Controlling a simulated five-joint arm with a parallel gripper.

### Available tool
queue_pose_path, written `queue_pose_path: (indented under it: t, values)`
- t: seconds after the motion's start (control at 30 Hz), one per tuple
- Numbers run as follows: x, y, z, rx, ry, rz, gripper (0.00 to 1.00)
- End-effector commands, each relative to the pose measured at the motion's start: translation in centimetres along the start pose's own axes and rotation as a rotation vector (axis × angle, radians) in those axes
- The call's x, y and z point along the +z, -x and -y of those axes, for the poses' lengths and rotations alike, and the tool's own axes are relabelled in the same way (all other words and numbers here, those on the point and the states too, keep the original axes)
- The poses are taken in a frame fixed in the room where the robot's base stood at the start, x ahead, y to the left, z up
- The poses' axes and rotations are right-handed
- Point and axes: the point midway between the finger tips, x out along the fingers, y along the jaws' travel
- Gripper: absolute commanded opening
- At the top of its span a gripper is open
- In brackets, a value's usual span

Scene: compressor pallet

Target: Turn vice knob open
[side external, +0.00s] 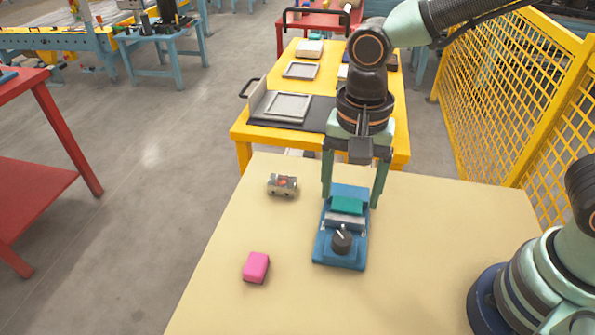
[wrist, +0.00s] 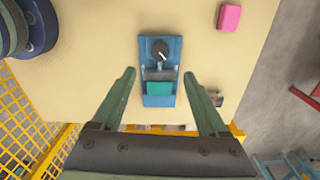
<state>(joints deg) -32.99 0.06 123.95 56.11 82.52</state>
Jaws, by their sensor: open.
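A blue vice (side external: 325,243) stands on the beige table, with a teal block (side external: 347,205) at its jaw end. Its dark round knob (side external: 342,239) with a pale pointer mark is at the near end. In the wrist view the vice (wrist: 174,50) is upper middle, with the knob (wrist: 160,50) at its top and the teal block (wrist: 159,88) below. My gripper (side external: 351,201) points down with its fingers spread wide, one each side of the vice's jaw end. In the wrist view the gripper (wrist: 158,75) is open and empty, and the knob lies beyond the fingertips.
A pink block (side external: 256,267) lies left of the vice near the table's left edge. A small grey metal part (side external: 282,185) lies farther back on the left. A yellow table (side external: 240,131) with trays stands behind, and a yellow mesh fence (side external: 500,110) is at right.

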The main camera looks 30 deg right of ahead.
Motion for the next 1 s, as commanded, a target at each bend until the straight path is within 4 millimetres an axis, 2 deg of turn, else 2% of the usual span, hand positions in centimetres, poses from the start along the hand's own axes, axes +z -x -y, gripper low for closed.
queue_pose_path:
  t: [0.53,0.73,1.0]
  values:
    - [-0.1,-9.3,-0.2,0.003,0.001,0.000,0.77]
    - [-0.1,-11.0,-0.1,0.000,0.001,0.000,0.77]
    - [-0.1,-11.4,0.0,-0.003,0.001,0.000,0.77]
